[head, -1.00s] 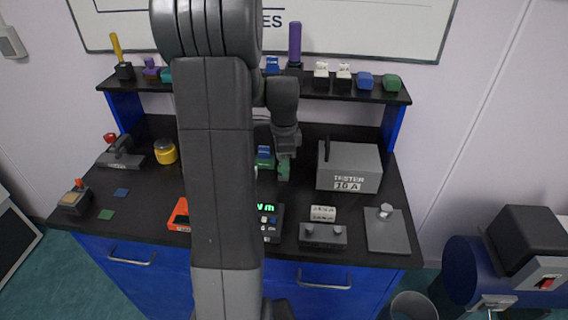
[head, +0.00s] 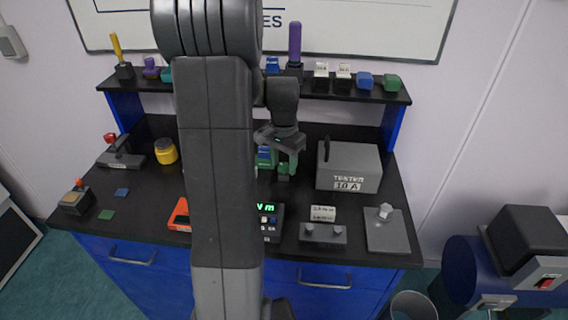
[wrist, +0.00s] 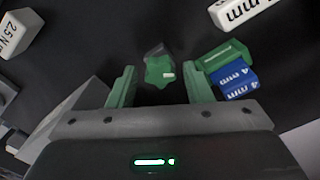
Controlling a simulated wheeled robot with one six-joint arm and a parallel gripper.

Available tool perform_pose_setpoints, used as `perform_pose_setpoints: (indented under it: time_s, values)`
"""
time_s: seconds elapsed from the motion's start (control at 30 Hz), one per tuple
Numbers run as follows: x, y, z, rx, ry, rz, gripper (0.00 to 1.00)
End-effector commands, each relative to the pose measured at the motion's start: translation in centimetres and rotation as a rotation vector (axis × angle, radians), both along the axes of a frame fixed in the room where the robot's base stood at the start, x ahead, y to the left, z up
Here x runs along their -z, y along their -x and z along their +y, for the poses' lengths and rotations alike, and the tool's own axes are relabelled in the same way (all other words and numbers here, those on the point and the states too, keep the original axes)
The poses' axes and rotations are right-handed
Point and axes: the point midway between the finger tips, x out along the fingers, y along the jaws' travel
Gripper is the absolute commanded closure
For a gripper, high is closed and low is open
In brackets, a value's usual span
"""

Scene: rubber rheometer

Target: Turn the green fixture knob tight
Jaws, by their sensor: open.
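The green fixture knob (wrist: 159,72) shows in the wrist view, a lobed green knob with a dark base behind it. My gripper (wrist: 160,88) is open, with one green finger on each side of the knob and visible gaps to both. Whether the fingertips reach to the knob's depth I cannot tell. In the head view my gripper (head: 281,167) is over the middle of the bench, and my arm hides part of that area.
A green block and a blue block (wrist: 236,82) marked "4 mm" lie close to the right finger in the wrist view. The grey tester box (head: 349,167) stands right of my gripper. A shelf (head: 225,88) with several items runs behind.

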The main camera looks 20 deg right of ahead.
Motion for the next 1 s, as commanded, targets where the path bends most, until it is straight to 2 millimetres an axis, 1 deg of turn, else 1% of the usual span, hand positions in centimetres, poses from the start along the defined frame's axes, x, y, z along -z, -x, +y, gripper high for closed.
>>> perform_pose_setpoints:
  time_s: [0.23,0.27,0.3,0.37,0.4,0.43,0.47,0.57,0.63,0.9,1.0]
  values:
    - [0.01,0.00,0.00,-0.023,0.000,0.000,0.54]
    - [0.01,0.00,0.00,-0.023,0.000,0.000,0.56]
    - [0.01,0.00,0.00,-0.023,0.000,0.000,0.64]
    - [0.01,0.00,0.00,-0.022,0.000,0.000,0.76]
    - [0.01,0.00,0.00,-0.022,0.000,0.000,0.84]
    - [0.01,0.00,0.00,-0.022,0.000,0.000,0.90]
    - [0.00,0.00,0.00,-0.022,0.000,0.000,0.93]
    - [0.00,0.00,0.00,-0.014,0.000,0.000,0.93]
    - [0.00,0.00,0.00,0.023,0.000,0.000,0.93]
    - [0.00,-0.01,0.01,0.305,0.000,0.000,0.93]
    - [0.00,-0.01,0.01,0.364,0.000,0.000,0.93]
